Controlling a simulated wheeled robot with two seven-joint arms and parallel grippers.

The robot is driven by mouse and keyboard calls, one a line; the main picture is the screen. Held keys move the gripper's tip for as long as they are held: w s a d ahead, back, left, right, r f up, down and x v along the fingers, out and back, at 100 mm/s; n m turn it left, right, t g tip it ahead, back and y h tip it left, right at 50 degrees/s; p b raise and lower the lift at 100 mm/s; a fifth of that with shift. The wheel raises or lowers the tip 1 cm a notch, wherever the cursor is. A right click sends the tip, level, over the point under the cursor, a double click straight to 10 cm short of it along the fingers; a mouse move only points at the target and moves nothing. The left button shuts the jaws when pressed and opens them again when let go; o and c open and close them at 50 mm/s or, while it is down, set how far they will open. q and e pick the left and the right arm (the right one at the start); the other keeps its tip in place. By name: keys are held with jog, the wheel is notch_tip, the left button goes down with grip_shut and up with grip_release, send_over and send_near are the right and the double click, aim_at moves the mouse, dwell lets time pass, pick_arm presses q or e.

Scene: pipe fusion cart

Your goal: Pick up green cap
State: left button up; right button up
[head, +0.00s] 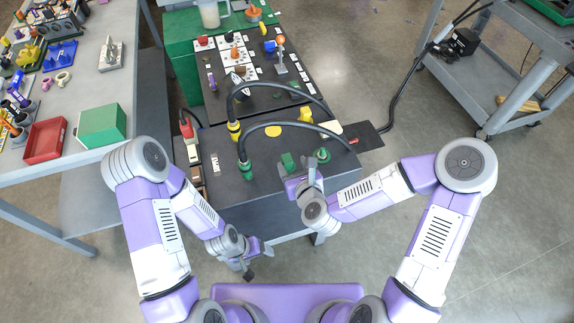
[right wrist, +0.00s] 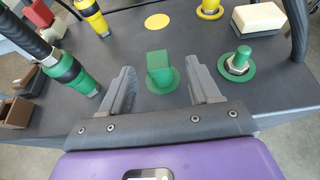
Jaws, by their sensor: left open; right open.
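A green block-shaped cap (head: 289,161) stands on the dark cart top. In the right wrist view the green cap (right wrist: 158,65) stands between and slightly beyond the open fingertips, apart from both. A green disc (right wrist: 165,85) lies at its foot. My right gripper (head: 299,171) is open and empty close to it; it also shows in the right wrist view (right wrist: 161,80). A green-topped fitting with a metal nut (right wrist: 240,62) stands on another green disc to the right; it shows in the head view (head: 322,155). My left gripper (head: 258,261) is open and empty, in front of the cart.
A black hose with a green-collared plug (head: 244,170) stands left of the cap, and a yellow-collared one (head: 234,129) behind it. A yellow disc (head: 275,131) lies farther back. A table with a red tray (head: 45,140) is at left, a grey trolley (head: 484,80) at right.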

aim_at(287, 158)
jog(key=shift+b+x, duration=0.7)
jog(key=shift+x, duration=1.9)
jog(key=shift+a, duration=0.15)
jog(key=shift+c, duration=0.4)
jog(key=c, duration=0.9)
